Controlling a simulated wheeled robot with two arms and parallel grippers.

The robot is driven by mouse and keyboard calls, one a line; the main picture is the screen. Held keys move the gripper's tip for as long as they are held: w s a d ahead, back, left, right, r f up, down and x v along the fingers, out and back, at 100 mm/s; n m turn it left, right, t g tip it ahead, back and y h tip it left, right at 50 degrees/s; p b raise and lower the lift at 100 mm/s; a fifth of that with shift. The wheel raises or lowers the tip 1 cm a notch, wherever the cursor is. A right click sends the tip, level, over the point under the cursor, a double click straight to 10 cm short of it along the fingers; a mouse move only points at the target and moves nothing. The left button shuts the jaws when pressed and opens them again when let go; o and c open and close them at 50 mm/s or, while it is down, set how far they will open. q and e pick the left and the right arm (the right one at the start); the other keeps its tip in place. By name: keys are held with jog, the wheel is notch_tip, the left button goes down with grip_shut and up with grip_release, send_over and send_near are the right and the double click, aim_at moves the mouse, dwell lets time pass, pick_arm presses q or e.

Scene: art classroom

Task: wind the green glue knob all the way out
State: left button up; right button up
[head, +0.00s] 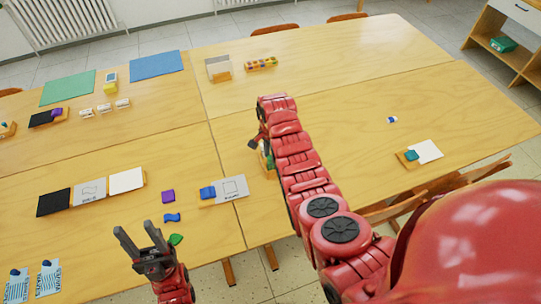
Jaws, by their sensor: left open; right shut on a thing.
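My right arm reaches across the middle of the table, and its dark gripper (256,143) points down and left at the arm's far end. It is shut on the green glue knob, but the arm hides nearly all of the grip. Just below the gripper a small green piece in a wooden holder (268,163) shows at the arm's left edge. How far the knob is wound cannot be seen.
A wooden tray with a blue block and a drawn card (234,187) lies left of my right arm. Near it are a purple block (168,196) and a blue piece (172,217). A tray with a teal piece (411,155) stands at right.

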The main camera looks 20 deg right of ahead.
jog(key=m+p, duration=0.1)
jog(key=m, duration=0.3)
jog(key=shift+s+m+p, duration=0.15)
jog(key=shift+m+p, duration=0.25)
jog(key=shift+m, duration=0.7)
jog(key=shift+m+p, duration=0.35)
jog(key=shift+m, duration=1.05)
jog(key=o, duration=1.4)
jog(key=shift+o, duration=0.2)
